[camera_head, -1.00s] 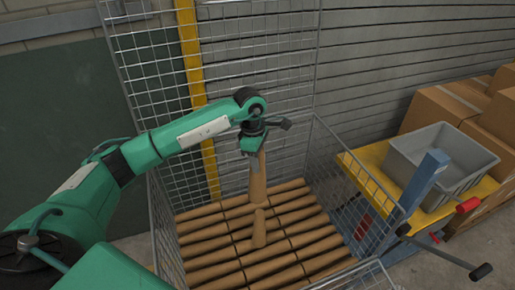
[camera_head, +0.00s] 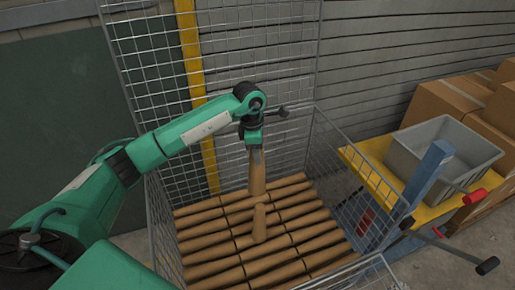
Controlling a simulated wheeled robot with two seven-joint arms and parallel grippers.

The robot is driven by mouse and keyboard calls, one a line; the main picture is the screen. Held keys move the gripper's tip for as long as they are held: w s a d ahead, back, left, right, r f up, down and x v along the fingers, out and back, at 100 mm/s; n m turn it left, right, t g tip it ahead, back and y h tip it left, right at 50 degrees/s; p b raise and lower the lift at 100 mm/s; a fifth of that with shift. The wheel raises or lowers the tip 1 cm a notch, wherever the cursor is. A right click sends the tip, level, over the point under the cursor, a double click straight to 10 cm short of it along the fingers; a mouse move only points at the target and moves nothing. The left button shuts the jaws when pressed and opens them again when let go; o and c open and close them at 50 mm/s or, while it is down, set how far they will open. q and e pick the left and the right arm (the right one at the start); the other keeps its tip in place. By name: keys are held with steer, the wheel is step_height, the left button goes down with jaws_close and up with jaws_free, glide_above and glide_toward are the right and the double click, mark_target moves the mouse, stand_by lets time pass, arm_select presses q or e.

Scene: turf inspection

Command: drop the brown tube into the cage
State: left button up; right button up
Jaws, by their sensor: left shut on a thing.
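My left gripper (camera_head: 256,150) is over the inside of the wire cage (camera_head: 336,168), pointing down. It is shut on the upper end of a brown tube (camera_head: 257,176), which hangs about upright. Below the held tube another brown tube (camera_head: 259,224) stands out from the layer, about upright too. I cannot tell whether the two touch. Several brown tubes (camera_head: 205,255) lie side by side in rows across the cage bottom. My right gripper is not in view.
A grey bin (camera_head: 440,155) sits on a yellow cart (camera_head: 372,178) with a blue post (camera_head: 426,178) right of the cage. Cardboard boxes (camera_head: 445,100) are stacked behind it. A yellow post (camera_head: 190,60) and a slatted wall (camera_head: 400,40) stand behind the cage.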

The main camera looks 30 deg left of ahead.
arm_select(q)
steer(key=o, duration=1.1)
steer(key=shift+o, duration=0.9)
steer(key=r, duration=0.4)
steer(key=r+b, duration=0.1)
steer(key=r, duration=0.1)
steer(key=shift+s+a+r, duration=0.15)
steer(key=shift+a+r, duration=0.2)
steer(key=shift+a, duration=0.05)
steer(key=r, duration=0.6)
steer(key=shift+s+a+b, duration=0.2)
steer(key=shift+a+b, duration=0.1)
steer(key=shift+r, duration=0.45)
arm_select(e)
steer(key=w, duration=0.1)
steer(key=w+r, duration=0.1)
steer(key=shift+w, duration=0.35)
